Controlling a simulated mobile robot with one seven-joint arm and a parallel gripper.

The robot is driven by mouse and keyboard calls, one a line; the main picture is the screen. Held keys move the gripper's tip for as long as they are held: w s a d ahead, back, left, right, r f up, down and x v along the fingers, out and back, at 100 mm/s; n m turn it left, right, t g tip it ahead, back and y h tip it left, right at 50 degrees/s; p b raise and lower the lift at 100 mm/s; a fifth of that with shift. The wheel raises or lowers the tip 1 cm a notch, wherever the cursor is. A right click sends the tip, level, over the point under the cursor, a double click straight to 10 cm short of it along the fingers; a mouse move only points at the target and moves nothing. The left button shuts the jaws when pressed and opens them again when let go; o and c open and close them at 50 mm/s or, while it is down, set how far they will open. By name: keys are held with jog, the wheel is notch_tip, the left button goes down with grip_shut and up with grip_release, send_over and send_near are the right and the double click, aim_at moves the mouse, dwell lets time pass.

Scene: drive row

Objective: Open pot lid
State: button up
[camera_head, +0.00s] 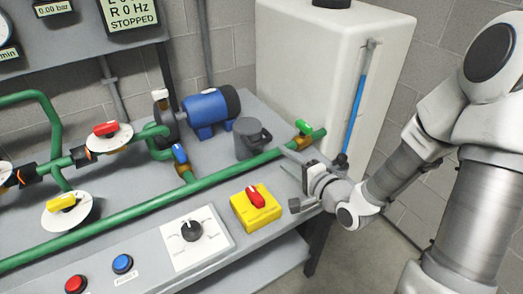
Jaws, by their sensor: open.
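A dark grey pot (252,145) stands upright on the grey bench, behind the green pipe and to the right of the blue motor. A dark round top that looks like its lid (247,126) sits on it. My gripper (287,159) is open and empty, right of the pot and close to the green pipe. Its fingers point left toward the pot and appear apart from it. The exact depth gap between fingers and pot cannot be told.
A green pipe (130,215) with coloured valve handles runs along the bench. A green-handled valve (303,128) is near my gripper. A white tank (310,70) stands behind. A blue motor (211,107) is left of the pot. A yellow switch box (262,213) sits in front.

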aim_at(263, 143)
jog(key=shift+b+x, duration=4.1)
jog(key=shift+x, duration=2.4)
jog(key=shift+f, duration=0.1)
jog(key=shift+c, duration=0.3)
grip_shut()
jog(key=shift+s, duration=0.1)
